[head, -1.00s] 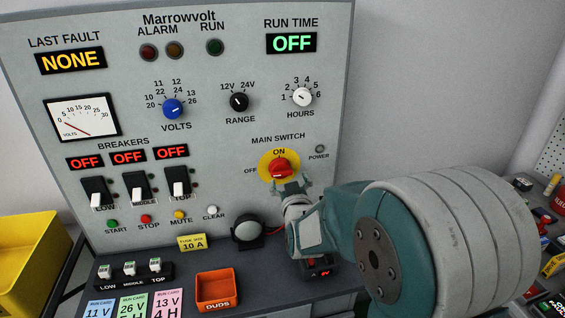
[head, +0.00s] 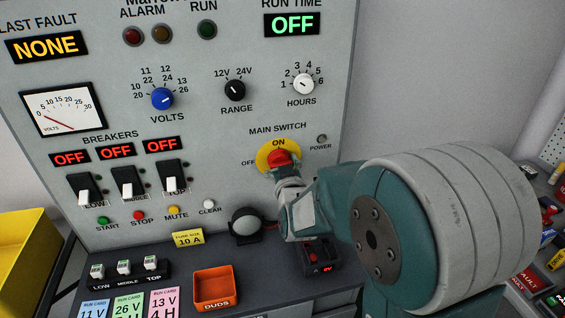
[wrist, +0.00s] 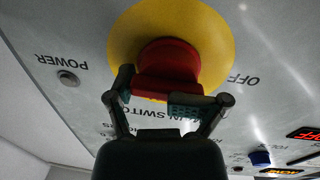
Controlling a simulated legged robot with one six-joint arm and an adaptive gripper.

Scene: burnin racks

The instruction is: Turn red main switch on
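The red main switch (head: 281,159) is a rotary knob on a round yellow plate (head: 265,160) on the grey panel. ON is printed above it and OFF to its left. My gripper (head: 287,175) is at the knob from below, covering its lower part in the head view. In the wrist view, the red knob (wrist: 167,68) sits at the fingertips of my gripper (wrist: 158,97). The fingers are spread, one at the knob's left edge and one overlapping its lower right. I cannot tell whether they touch it. The knob's pointing direction is unclear.
The POWER lamp (head: 322,139) right of the switch looks unlit. A HOURS knob (head: 303,84) sits above. A black dome (head: 246,225), a fuse-size tag (head: 188,238) and an orange DUDS bin (head: 214,289) are below. The breaker displays (head: 117,151) read OFF.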

